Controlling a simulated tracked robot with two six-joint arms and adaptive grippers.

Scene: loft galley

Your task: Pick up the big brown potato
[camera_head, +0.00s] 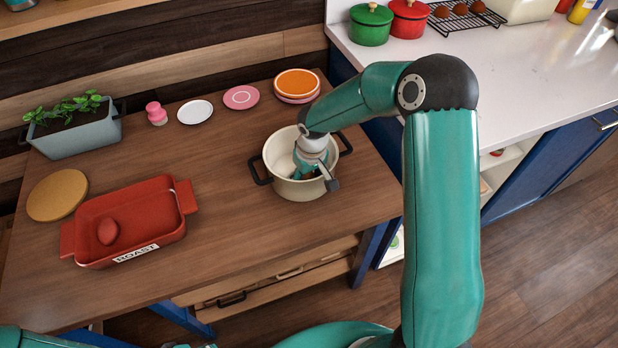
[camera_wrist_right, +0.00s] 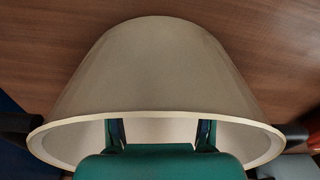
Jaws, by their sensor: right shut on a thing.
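My right gripper (camera_head: 307,172) reaches down into a cream pot (camera_head: 296,189) with black handles on the wooden table. In the right wrist view the pot (camera_wrist_right: 160,75) fills the middle, and the two fingers (camera_wrist_right: 160,135) are inside its rim. My left gripper is out of view.
A red roasting dish (camera_head: 184,198) holding a reddish potato-like thing (camera_head: 107,231) stands at left. The table between dish and pot is clear.

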